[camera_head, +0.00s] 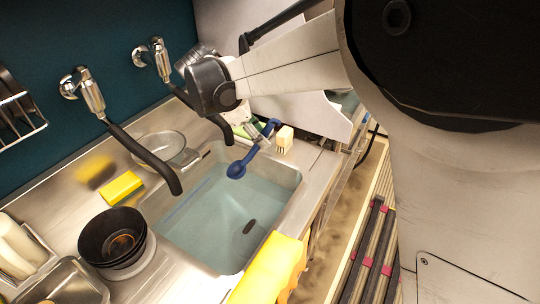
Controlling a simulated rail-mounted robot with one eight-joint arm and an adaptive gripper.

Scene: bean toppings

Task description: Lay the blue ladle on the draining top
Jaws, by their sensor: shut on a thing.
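The blue ladle (237,170) hangs over the far end of the sink basin, its bowl low and to the left and its handle rising to the right. My gripper (262,142) is shut on the ladle's handle; its fingers are small and partly hidden behind the handle and my wrist. The draining top (75,215) is taken to be the bare steel surface around the sink; which part is meant I cannot tell. The basin (215,215) holds clear water with a dark drain at the bottom.
Dark stacked bowls (112,238) stand left of the basin. A yellow sponge (121,188) and a round glass dish (160,148) lie behind. A black tap spout (150,160) reaches over the rim. A yellow cloth (268,272) hangs at the front edge. A pale brush (285,138) is beside my gripper.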

